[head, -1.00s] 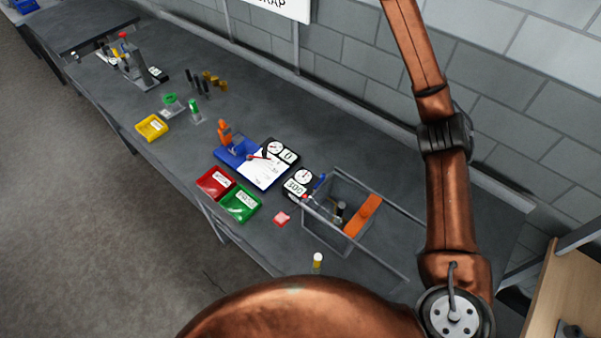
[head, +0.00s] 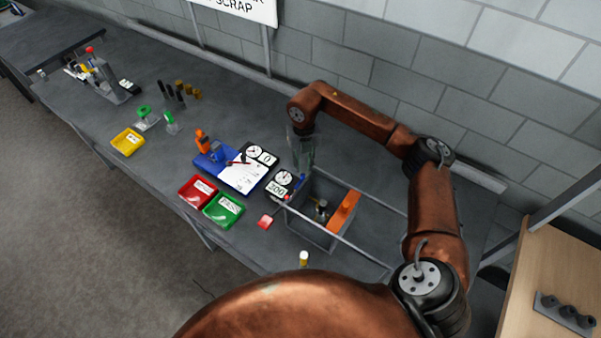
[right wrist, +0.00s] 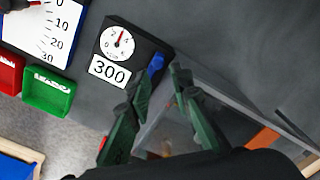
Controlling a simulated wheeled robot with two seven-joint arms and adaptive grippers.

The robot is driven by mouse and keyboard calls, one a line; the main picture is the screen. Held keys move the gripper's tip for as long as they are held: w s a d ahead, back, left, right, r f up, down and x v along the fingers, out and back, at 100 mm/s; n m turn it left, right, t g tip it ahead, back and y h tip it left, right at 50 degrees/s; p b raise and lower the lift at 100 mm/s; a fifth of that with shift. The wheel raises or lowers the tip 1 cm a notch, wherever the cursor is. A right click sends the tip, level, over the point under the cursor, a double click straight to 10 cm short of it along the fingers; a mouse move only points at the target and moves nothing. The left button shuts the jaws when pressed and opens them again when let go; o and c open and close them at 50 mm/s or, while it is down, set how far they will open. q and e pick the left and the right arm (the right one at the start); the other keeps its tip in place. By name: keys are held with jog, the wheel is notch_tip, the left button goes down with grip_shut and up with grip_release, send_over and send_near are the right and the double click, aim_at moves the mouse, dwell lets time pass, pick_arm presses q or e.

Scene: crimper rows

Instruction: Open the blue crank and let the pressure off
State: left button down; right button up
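The blue crank (head: 301,182) is a small blue lever beside the gauge block with a round dial (head: 284,178) and a "300" label. It also shows in the right wrist view (right wrist: 156,66), just beyond the fingertips. My right gripper (right wrist: 162,82) is open, with its two green fingers apart and the blue crank near the gap between their tips. I cannot tell whether either finger touches it. In the head view the right gripper (head: 301,158) hangs pointing down above the crank. My left gripper is not in view.
A grey-framed box (head: 318,238) with an orange bar (head: 343,210) stands close right of the crank. A blue board (head: 212,160) with a white chart, a red tray (head: 196,192) and a green tray (head: 222,210) lie left. A block wall runs behind.

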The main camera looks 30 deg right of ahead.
aim_at(303, 175)
notch_tip(303, 175, down, 5)
jog(key=shift+f+p, duration=0.1)
jog(key=shift+p, duration=0.25)
jog(key=shift+c, duration=0.6)
grip_shut()
